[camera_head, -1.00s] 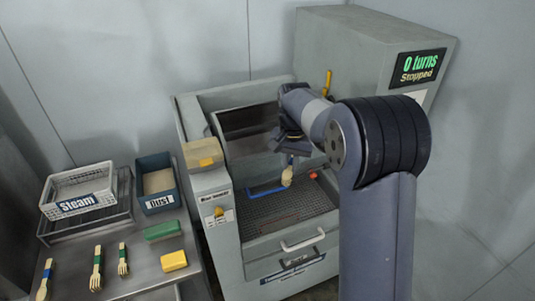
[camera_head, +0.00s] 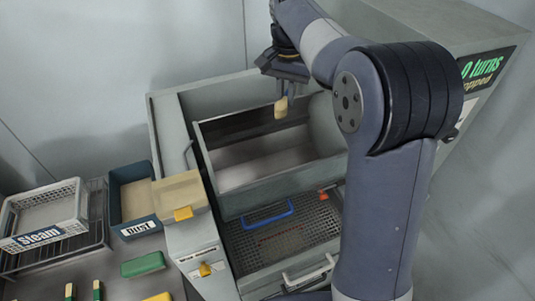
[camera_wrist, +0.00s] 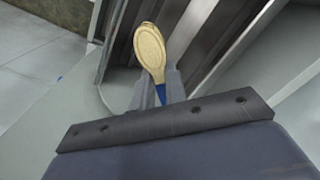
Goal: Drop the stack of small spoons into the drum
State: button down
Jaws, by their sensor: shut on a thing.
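My gripper (camera_head: 283,84) is shut on the stack of small spoons (camera_head: 281,107), with the pale wooden bowls pointing down. In the wrist view the spoon stack (camera_wrist: 150,48) shows its oval bowls and a blue band by the fingers (camera_wrist: 160,92). The drum (camera_head: 255,165) is the open grey trough inside the machine. The spoons are in front of its upper part in the head view. The exact height above it cannot be told.
A perforated tray (camera_head: 265,258) with a blue handle (camera_head: 267,217) lies below the drum. Left are a white Steam basket (camera_head: 45,214), a blue Dust bin (camera_head: 131,195), a green block (camera_head: 143,264) and a beige box (camera_head: 181,192). A display (camera_head: 485,65) stands at right.

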jog(key=shift+w+f, duration=0.15)
jog(key=shift+w, duration=0.1)
jog(key=shift+f, duration=0.25)
notch_tip(320, 180, down, 5)
jog(key=shift+f, duration=0.1)
jog(key=shift+s, duration=0.1)
jog(key=c, duration=1.3)
grip_release()
jog(key=shift+c, duration=0.2)
notch_tip(320, 180, up, 11)
jog(key=shift+f+b, duration=0.1)
jog(key=shift+b, duration=0.4)
